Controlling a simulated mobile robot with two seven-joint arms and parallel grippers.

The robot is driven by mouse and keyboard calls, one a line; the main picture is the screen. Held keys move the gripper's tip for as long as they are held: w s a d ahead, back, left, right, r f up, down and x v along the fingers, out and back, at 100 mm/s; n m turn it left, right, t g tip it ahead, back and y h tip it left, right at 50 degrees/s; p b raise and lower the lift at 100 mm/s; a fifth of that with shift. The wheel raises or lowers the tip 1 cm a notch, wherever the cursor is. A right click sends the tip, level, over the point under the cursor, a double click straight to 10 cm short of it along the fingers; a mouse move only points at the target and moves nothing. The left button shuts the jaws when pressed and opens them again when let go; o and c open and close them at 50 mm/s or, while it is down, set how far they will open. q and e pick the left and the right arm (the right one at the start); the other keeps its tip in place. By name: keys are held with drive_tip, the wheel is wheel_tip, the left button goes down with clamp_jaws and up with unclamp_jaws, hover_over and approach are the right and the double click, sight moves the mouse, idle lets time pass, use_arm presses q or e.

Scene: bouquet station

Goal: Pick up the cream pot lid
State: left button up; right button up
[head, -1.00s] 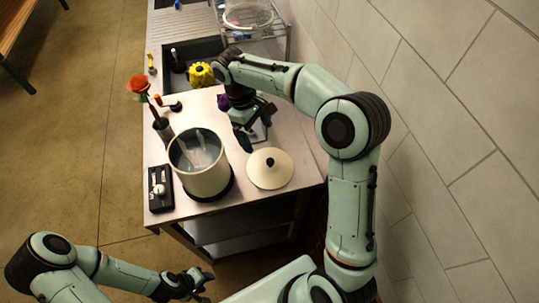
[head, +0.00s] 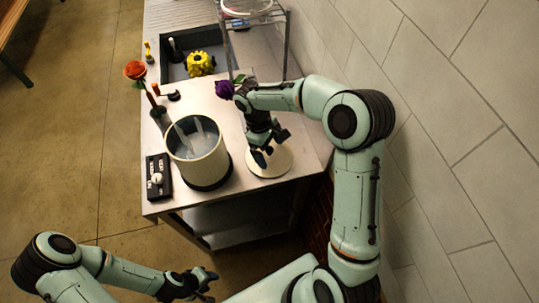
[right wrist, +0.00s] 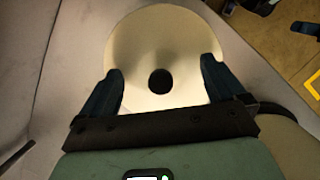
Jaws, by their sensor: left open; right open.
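The cream pot lid (head: 277,166) lies flat on the metal table near its right front corner. In the right wrist view the round lid (right wrist: 165,40) fills the upper middle, with its dark knob (right wrist: 160,81) between my fingers. My right gripper (head: 269,153) is open above the lid and hides part of it in the head view. In the right wrist view my right gripper's fingers (right wrist: 162,88) stand apart on either side of the knob. My left gripper (head: 208,283) is open and empty at the lower left, off the table.
A cream pot (head: 196,160) stands left of the lid, open at the top. A dark switch box (head: 157,178) and a red flower (head: 135,70) are further left. A purple flower (head: 224,89) and yellow flower (head: 201,63) are behind. A tiled wall (head: 450,120) borders the right.

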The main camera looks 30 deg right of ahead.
clamp_jaws()
idle(0.4)
